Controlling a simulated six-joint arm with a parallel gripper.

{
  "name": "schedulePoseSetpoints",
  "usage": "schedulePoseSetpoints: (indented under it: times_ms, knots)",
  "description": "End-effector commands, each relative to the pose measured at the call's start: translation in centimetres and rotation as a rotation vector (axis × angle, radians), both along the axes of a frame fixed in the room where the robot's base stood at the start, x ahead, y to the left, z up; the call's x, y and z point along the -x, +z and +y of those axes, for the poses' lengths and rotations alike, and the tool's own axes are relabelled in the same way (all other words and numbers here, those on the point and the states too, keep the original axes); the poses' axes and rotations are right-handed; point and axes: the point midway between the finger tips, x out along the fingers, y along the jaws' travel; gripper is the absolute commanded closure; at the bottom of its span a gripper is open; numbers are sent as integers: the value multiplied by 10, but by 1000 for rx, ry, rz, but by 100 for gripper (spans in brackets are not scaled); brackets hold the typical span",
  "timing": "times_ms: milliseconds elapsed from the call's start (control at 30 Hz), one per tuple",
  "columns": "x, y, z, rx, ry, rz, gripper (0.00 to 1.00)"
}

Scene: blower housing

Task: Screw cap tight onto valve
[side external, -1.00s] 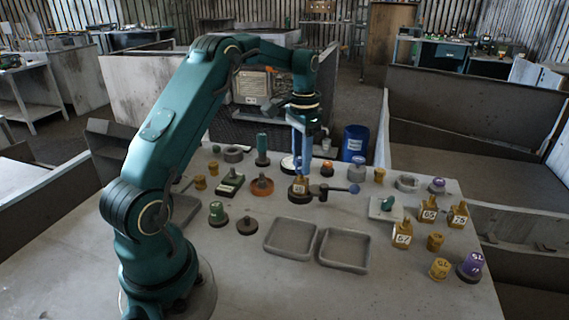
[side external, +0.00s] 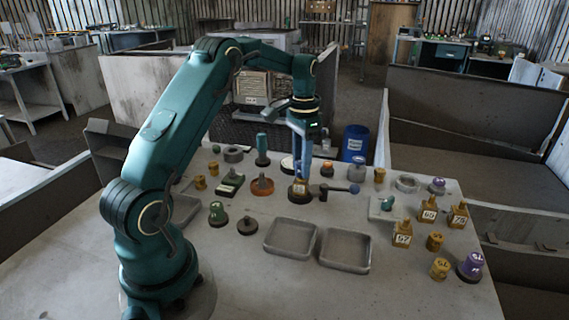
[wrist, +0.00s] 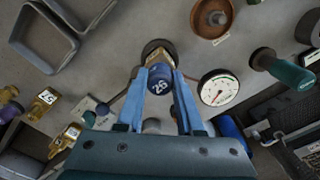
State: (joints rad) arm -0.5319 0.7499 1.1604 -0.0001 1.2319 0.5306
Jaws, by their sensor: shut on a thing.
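My gripper (side external: 299,168) points down over the valve and is shut on a dark blue cap (wrist: 158,87) with white markings. In the wrist view the cap sits between the two blue fingertips of my gripper (wrist: 160,80). The brass valve (side external: 298,187) stands upright on a dark round base, with a pale label on its side. It also shows just beyond the cap in the wrist view (wrist: 157,49). The cap is in line with the valve's top and appears to sit on it. The fingers hide the joint, so I cannot tell how far the thread is engaged.
A lever with a blue knob (side external: 353,188) lies right of the valve. A white dial gauge (wrist: 218,88) and an orange round part (side external: 262,186) are close by. Two empty grey trays (side external: 345,249) are in front. Several labelled brass valves (side external: 402,234) stand at right.

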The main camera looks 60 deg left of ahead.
Motion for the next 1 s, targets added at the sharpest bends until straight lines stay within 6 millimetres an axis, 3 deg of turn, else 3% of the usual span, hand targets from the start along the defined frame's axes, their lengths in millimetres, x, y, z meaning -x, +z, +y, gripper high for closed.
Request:
schedulePoseSetpoints:
  times_ms: [633,1000]
  knots:
    - [0,-10,0,-1,-12,-1,100]
    - [0,-10,0,0,-344,0,100]
